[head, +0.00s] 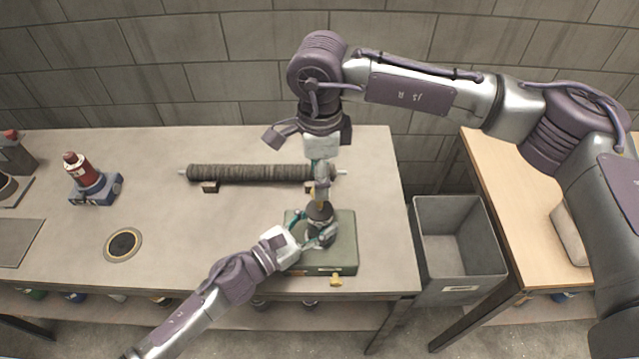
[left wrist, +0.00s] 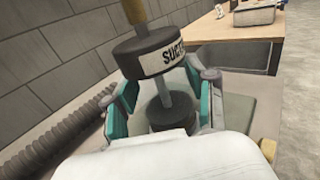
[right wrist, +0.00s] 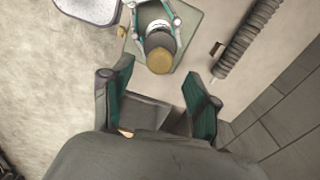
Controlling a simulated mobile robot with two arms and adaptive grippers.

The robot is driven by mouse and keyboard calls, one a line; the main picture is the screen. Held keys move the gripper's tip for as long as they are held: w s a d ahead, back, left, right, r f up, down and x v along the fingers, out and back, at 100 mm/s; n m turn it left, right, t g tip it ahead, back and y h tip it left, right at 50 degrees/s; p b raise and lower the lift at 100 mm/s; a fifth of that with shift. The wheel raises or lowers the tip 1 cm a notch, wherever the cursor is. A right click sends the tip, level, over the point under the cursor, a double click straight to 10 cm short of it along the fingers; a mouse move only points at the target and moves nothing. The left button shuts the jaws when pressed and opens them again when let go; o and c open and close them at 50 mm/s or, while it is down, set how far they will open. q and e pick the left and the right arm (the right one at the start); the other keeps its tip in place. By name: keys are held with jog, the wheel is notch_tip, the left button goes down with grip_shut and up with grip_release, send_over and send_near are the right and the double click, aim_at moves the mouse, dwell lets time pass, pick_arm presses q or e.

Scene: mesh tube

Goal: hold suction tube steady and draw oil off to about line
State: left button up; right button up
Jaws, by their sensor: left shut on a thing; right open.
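The suction tube (head: 320,212) stands upright over a green box (head: 346,243) at the table's front right. In the left wrist view it has a dark collar with a partly readable "SUCT" label (left wrist: 165,57), a tan top (left wrist: 135,12), a grey stem and a dark lower part (left wrist: 170,113). My left gripper (head: 316,238) is shut on the tube, its teal fingers on either side. My right gripper (head: 321,176) is open above the tube. In the right wrist view the tan top (right wrist: 160,61) lies beyond its empty fingers (right wrist: 160,100). No oil or line shows.
A dark mesh tube (head: 255,173) lies on two small blocks behind the box. A red-topped device (head: 84,174) and a round port (head: 123,243) are to the left. A grey bin (head: 460,245) stands between this table and a wooden one (head: 505,190). The table's middle is clear.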

jog(key=shift+f, duration=1.55)
jog(key=shift+c, duration=0.2)
grip_shut()
jog(key=shift+r, duration=0.1)
